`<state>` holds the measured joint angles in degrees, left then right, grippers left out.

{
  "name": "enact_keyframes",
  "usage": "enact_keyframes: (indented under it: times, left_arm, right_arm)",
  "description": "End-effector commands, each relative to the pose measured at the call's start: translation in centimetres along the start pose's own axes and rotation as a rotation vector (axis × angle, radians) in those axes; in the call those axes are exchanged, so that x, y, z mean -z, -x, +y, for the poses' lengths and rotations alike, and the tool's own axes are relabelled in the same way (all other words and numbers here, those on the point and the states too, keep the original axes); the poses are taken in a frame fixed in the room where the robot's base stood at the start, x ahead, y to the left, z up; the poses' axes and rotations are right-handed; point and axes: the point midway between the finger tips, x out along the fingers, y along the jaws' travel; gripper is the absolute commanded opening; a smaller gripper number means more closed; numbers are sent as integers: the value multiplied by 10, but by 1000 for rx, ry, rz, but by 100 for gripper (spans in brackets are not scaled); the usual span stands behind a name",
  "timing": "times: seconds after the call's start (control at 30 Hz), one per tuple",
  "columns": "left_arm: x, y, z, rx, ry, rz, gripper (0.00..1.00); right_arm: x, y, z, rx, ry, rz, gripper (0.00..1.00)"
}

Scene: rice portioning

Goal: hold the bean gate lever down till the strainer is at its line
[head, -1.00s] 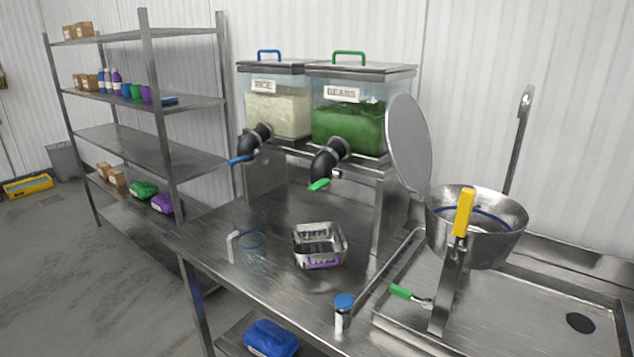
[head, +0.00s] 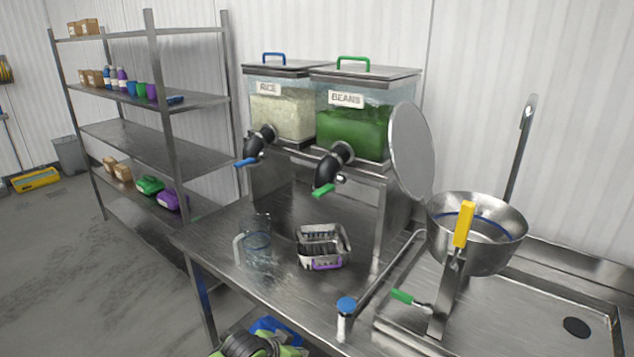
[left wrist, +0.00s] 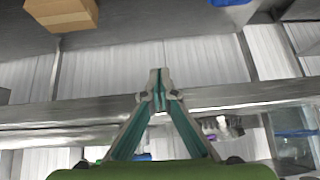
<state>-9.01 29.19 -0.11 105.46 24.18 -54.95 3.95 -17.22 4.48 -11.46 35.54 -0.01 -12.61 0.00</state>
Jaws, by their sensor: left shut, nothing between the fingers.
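The bean bin (head: 352,125), full of green beans, stands on a raised stand with a black spout. Its green lever (head: 323,191) sticks out at the spout's mouth, and nothing touches it. A small metal basket with a purple handle (head: 322,246), which looks like the strainer, sits on the table below and in front of the spout; I see no beans in it. My left gripper (left wrist: 158,86) is shut and empty in the left wrist view. Only a black and green part of it shows at the head view's bottom edge, well below the lever. My right gripper is not in view.
The rice bin (head: 282,112) with a blue lever (head: 246,162) stands left of the beans. A clear jug (head: 258,255) is left of the basket.

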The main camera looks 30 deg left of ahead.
Motion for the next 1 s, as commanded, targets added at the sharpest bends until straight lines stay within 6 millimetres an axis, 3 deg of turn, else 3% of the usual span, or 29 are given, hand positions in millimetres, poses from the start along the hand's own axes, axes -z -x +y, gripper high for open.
enact_keyframes:
  times: [0.03,0.13,0.27,0.4,0.5,0.6,0.8,1.0]
  left_arm:
    - [23,18,3,-9,-17,27,0]
    - [55,49,10,-27,-48,65,0]
    - [135,72,-36,-10,-27,202,0]
    - [223,121,-74,-8,-7,360,0]
    - [276,162,-96,-11,7,464,0]
    - [315,198,-110,-16,18,545,0]
    - [350,237,-122,-24,28,626,0]
    - [354,241,-123,-26,30,634,0]
  right_arm:
    - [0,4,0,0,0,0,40]
    - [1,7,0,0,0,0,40]
    - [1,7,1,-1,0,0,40]
    - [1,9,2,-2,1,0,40]
    - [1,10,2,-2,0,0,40]
    - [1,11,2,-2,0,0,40]
    - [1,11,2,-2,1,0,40]
    - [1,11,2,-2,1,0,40]
